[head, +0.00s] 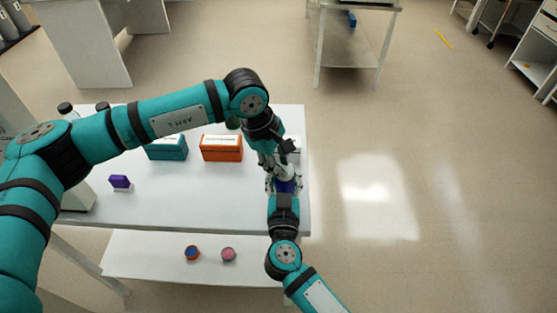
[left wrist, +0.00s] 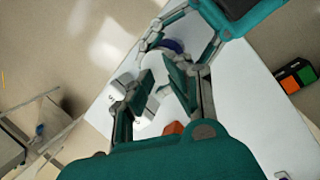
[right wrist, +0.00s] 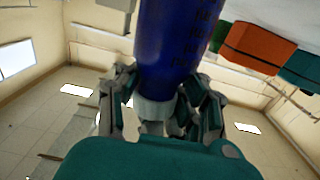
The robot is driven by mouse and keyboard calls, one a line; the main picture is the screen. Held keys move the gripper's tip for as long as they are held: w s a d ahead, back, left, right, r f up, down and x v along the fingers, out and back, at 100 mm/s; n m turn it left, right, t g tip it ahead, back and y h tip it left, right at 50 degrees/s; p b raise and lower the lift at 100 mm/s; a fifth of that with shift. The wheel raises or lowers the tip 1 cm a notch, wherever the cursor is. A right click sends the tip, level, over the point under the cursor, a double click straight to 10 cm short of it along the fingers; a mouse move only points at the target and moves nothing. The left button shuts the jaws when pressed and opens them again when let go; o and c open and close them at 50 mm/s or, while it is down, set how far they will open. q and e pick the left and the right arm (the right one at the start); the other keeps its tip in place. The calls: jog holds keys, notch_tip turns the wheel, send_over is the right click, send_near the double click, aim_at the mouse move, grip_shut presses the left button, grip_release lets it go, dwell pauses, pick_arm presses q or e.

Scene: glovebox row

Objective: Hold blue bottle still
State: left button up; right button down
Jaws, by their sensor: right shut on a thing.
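The blue bottle (right wrist: 176,45) has dark print on its side and a pale end. In the right wrist view, my right gripper (right wrist: 158,118) is shut around that pale end. In the head view the bottle (head: 287,186) shows as a small blue patch at the table's right edge, mostly hidden by both grippers. My left gripper (head: 281,158) is just behind it, pointing down. In the left wrist view my left gripper (left wrist: 155,88) has its fingers spread, with a pale part and the blue bottle (left wrist: 172,46) beyond them. I cannot tell whether they touch it.
An orange box (head: 221,154) and a teal box (head: 167,152) stand on the white table (head: 210,208) left of the grippers. A small purple item (head: 120,182) lies nearer. Two small round items (head: 192,253) (head: 228,254) are on the lower shelf. Open floor lies to the right.

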jog(key=shift+s+f, duration=0.1)
jog(key=shift+f, duration=0.4)
jog(key=shift+d, duration=0.1)
jog(key=c, duration=1.1)
grip_release()
jog(key=o, duration=0.4)
pick_arm(q)
jog(key=v, duration=0.3)
jog(key=shift+w+a+r, duration=0.1)
jog(key=shift+r, duration=0.2)
pick_arm(e)
jog(key=shift+w+r, duration=0.15)
jog(key=shift+w, duration=0.05)
jog(key=s, duration=1.2)
